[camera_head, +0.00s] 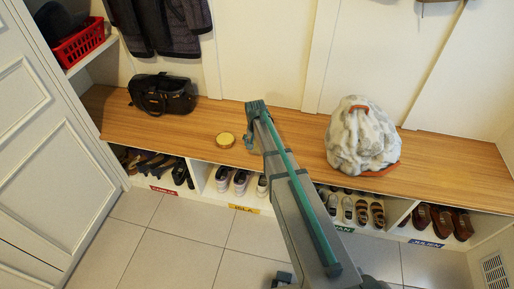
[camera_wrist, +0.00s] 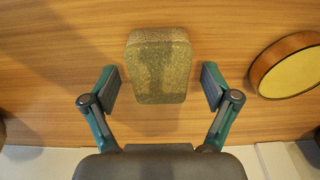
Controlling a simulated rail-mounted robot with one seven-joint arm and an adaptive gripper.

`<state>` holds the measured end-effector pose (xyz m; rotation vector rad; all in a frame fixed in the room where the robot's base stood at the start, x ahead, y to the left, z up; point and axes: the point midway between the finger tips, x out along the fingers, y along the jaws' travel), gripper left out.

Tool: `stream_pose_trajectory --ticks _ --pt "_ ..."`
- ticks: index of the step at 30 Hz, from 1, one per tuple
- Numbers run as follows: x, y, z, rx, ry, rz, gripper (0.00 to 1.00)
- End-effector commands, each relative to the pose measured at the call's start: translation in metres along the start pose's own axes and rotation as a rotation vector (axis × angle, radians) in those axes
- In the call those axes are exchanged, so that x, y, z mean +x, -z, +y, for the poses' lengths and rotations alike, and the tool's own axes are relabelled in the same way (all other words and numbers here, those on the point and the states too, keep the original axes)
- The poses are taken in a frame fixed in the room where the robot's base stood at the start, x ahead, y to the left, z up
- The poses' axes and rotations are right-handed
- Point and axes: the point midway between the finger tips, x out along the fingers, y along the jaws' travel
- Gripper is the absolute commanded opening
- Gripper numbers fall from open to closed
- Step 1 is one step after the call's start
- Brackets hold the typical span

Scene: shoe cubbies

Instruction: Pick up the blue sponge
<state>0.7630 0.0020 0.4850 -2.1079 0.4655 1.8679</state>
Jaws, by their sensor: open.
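A speckled olive-tan block (camera_wrist: 158,70), sponge-like with rounded corners, lies on the wooden bench top (camera_wrist: 50,60) in the wrist view. It looks olive rather than blue, and I see no clearly blue sponge. My gripper (camera_wrist: 160,78) is open, with one finger on each side of the block and a visible gap on both sides. Nothing is held. In the head view my gripper (camera_head: 250,138) is low over the middle of the bench, and the block cannot be made out there.
A round yellow-topped tin (camera_head: 225,140) is close to the gripper; it also shows in the wrist view (camera_wrist: 290,72). A black bag (camera_head: 162,94) stands at left, a grey-white backpack (camera_head: 360,138) at right. Cubbies with shoes (camera_head: 232,181) lie below the bench.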

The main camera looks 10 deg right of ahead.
Motion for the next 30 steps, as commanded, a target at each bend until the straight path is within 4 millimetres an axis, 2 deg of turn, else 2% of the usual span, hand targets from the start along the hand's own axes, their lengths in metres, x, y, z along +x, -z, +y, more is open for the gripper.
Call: stream_pose_trajectory --ticks 7,12,15,30 --pt "0.0022 -0.0001 0.0002 0.000 0.000 0.000 0.86" --pt "0.0021 -0.0002 0.0002 0.000 0.000 0.000 0.58" --pt "0.0020 -0.0001 0.0002 0.000 0.000 0.000 0.46" --pt "-0.0035 0.0007 0.0001 0.000 0.000 0.001 0.43"
